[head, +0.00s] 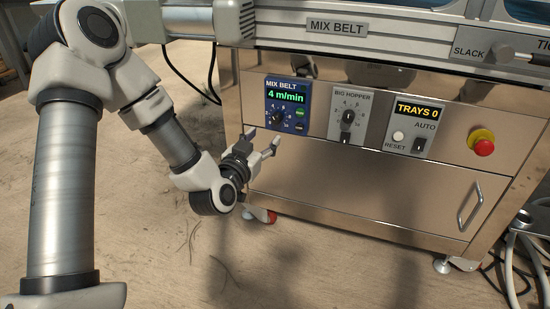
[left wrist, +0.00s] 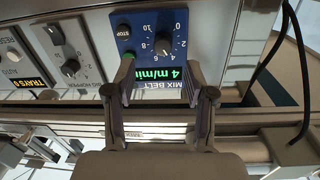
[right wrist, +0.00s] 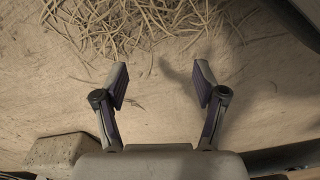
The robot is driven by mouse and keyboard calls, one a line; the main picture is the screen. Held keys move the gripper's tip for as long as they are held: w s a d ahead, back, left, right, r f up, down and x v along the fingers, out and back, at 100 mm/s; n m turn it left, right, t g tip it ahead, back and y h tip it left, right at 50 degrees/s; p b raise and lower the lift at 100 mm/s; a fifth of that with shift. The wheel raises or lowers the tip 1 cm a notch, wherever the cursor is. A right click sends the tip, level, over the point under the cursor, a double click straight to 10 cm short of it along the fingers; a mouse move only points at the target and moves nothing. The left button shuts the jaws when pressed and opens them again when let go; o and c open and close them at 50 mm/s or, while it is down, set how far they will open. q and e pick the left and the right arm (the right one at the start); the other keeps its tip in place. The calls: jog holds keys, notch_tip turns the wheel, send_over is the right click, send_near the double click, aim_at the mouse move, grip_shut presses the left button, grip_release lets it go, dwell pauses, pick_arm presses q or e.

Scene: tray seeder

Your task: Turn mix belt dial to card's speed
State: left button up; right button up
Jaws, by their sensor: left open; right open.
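The blue mix belt panel (head: 287,106) sits on the machine's steel front, and its display (head: 286,97) reads 4 m/min. Its black dial (head: 278,117) is below the display, with a number scale around it. In the left wrist view the panel is upside down, with the dial (left wrist: 163,46) ahead of the fingers. My left gripper (head: 263,138) is open and empty, just below the panel and apart from the dial. My right gripper (right wrist: 160,76) is open and empty over the floor. I see no card in these views.
Right of the panel are the big hopper knob (head: 347,116), the trays counter panel (head: 412,127) and a red stop button (head: 483,147). A drawer with a handle (head: 470,206) lies below. Straw (right wrist: 140,22) and a block (right wrist: 62,150) lie on the floor.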

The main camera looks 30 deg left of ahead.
aim_at(275, 121)
pick_arm(q)
jog(key=w+b, duration=0.1)
jog(key=w, duration=0.1)
jog(key=w+a+b, duration=0.1)
jog(key=w, duration=0.1)
jog(key=w+b, duration=0.1)
jog(key=w, duration=0.2)
jog(key=shift+a, duration=0.35)
pick_arm(e)
jog(key=f, duration=0.2)
jog(key=w+f, duration=0.1)
jog(key=f, duration=0.1)
jog(key=shift+w+f, duration=0.15)
jog(key=shift+f, duration=0.1)
pick_arm(q)
jog(key=shift+w+r, duration=0.15)
jog(key=shift+w, duration=0.15)
grip_shut()
